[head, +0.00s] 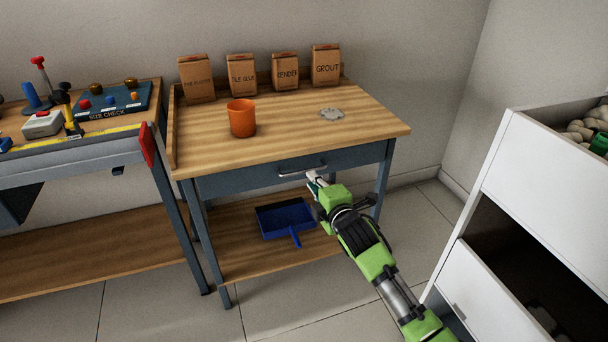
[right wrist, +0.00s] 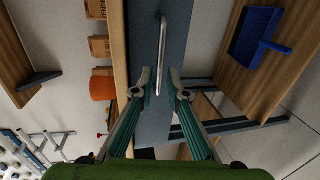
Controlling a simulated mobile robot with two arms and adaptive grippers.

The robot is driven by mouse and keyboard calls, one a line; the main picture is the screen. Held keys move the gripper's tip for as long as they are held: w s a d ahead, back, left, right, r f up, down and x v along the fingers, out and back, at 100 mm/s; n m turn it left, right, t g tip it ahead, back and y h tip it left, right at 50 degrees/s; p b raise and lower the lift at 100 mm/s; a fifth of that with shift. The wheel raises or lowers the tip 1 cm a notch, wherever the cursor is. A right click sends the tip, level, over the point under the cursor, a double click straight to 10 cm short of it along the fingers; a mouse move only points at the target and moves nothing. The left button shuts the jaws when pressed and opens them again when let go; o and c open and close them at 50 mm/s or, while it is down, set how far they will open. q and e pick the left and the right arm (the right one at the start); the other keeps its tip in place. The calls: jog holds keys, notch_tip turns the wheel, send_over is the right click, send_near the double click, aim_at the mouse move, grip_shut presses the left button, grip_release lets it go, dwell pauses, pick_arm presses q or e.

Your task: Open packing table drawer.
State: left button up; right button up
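The packing table (head: 290,120) has a wooden top and a grey-blue drawer (head: 245,181) below its front edge. The drawer front looks flush and closed. Its metal bar handle (head: 302,171) is at the middle of the front. My right gripper (head: 314,178) is just in front of the handle, near its right end. In the right wrist view, the handle (right wrist: 165,45) runs up the picture, and the two fingers of my right gripper (right wrist: 161,76) stand apart on either side of its line. Contact with the handle cannot be made out. My left gripper is out of view.
An orange cup (head: 242,118), paper bags (head: 285,72) and a grey patch (head: 332,114) are on the tabletop. A blue dustpan (head: 285,219) lies on the lower shelf. A workbench (head: 60,165) stands left; a white bin unit (head: 545,175) stands right.

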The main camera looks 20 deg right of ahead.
aim_at(305, 170)
jog(key=b+x, duration=0.1)
jog(key=x, duration=0.5)
jog(key=shift+w+f, duration=0.15)
jog(key=shift+w, duration=0.1)
jog(key=shift+w+b, duration=0.3)
jog(key=shift+w, duration=0.25)
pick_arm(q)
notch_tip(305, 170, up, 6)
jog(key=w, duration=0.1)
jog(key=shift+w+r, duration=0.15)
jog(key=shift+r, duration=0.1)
pick_arm(e)
grip_shut()
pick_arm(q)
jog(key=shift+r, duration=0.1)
pick_arm(e)
jog(key=shift+s+f, duration=0.1)
